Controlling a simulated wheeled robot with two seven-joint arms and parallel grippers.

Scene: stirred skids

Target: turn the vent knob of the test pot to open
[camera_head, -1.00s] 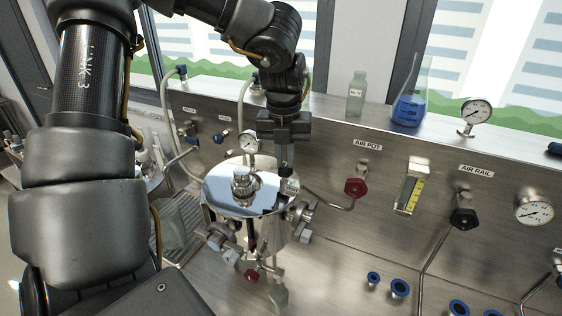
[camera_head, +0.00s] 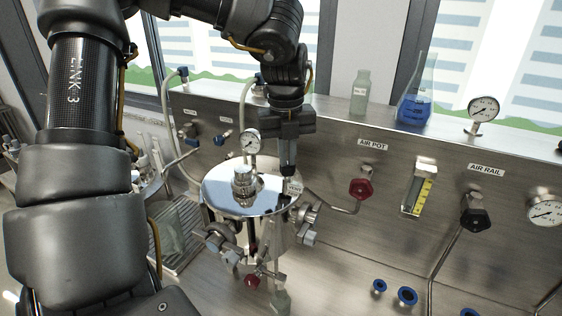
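The test pot is a shiny steel vessel with a mirror-like round lid (camera_head: 225,197), standing left of the picture's middle. A steel fitting (camera_head: 243,183) rises from the lid, and a small round gauge (camera_head: 251,141) stands behind it. My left gripper (camera_head: 287,178) points down at the lid's right edge, beside a small white tag (camera_head: 294,188). Its fingers overlap in this view, so their gap does not show. The vent knob is not clearly visible; the fingers may hide it. My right gripper is out of view.
Behind is a steel panel with a red knob (camera_head: 361,188) under AIR POT, a black knob (camera_head: 474,218) under AIR RAIL and a flowmeter (camera_head: 418,190). A flask of blue liquid (camera_head: 414,108) and a bottle (camera_head: 360,95) stand on the ledge. Blue-rimmed ports (camera_head: 407,296) lie lower right.

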